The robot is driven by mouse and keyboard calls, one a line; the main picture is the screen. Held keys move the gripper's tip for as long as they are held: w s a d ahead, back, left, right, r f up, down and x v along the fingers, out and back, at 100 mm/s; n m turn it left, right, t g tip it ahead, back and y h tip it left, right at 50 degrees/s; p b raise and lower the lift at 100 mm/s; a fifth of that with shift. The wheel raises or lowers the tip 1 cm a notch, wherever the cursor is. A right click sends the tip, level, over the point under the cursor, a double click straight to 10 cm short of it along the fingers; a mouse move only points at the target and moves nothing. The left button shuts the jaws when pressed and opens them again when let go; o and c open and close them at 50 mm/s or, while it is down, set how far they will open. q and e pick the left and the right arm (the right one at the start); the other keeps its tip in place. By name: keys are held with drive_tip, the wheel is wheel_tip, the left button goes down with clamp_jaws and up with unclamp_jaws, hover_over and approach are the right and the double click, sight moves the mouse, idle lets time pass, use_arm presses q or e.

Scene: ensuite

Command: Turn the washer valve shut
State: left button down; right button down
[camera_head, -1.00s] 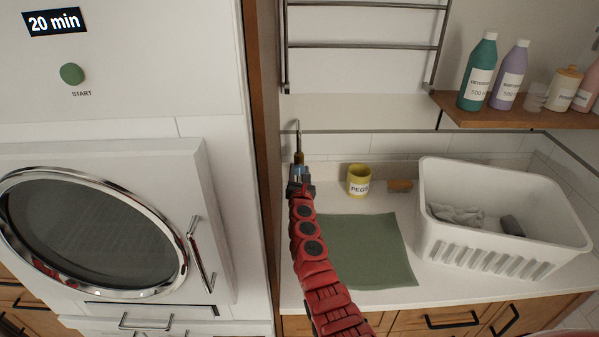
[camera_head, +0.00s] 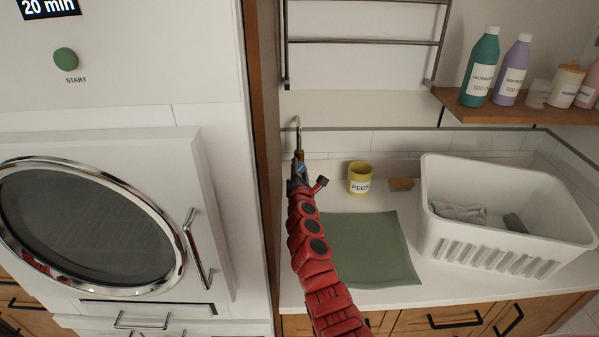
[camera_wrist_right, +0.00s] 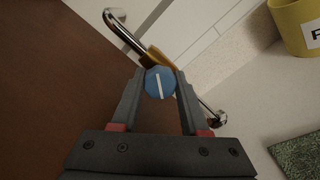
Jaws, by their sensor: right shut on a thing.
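The washer valve is a blue round knob with a white line (camera_wrist_right: 160,83) on a brass body with a chrome pipe, seen in the right wrist view. In the head view, its brass body and pipe (camera_head: 299,150) stand at the back of the counter beside the wooden panel. My right gripper (camera_wrist_right: 160,90) is shut on the blue knob, one finger on each side. It also shows in the head view (camera_head: 301,180), where it hides most of the knob. The white line runs nearly along the fingers, slightly tilted. My left gripper is not in view.
A yellow pegs pot (camera_head: 360,178) and a small brown block (camera_head: 401,184) stand right of the valve. A green mat (camera_head: 375,250) and a white basket (camera_head: 500,253) lie on the counter. The wooden panel (camera_head: 266,150) is close on the left.

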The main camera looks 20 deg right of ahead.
drive_tip(key=m+b, duration=0.1)
drive_tip(key=m, duration=0.2)
drive_tip(key=shift+f+m+b, duration=0.1)
drive_tip(key=shift+m+b, duration=0.25)
drive_tip(key=shift+m, duration=0.05)
drive_tip(key=m+b, duration=0.1)
drive_tip(key=m, duration=0.1)
drive_tip(key=shift+f+m+b, duration=0.1)
drive_tip(key=shift+m+b, duration=0.2)
drive_tip(key=shift+r+m+b, duration=0.2)
drive_tip(key=shift+m+b, duration=1.3)
drive_tip(key=shift+m, duration=0.7)
drive_tip(key=shift+c, duration=2)
unclamp_jaws()
drive_tip(key=shift+s, duration=0.1)
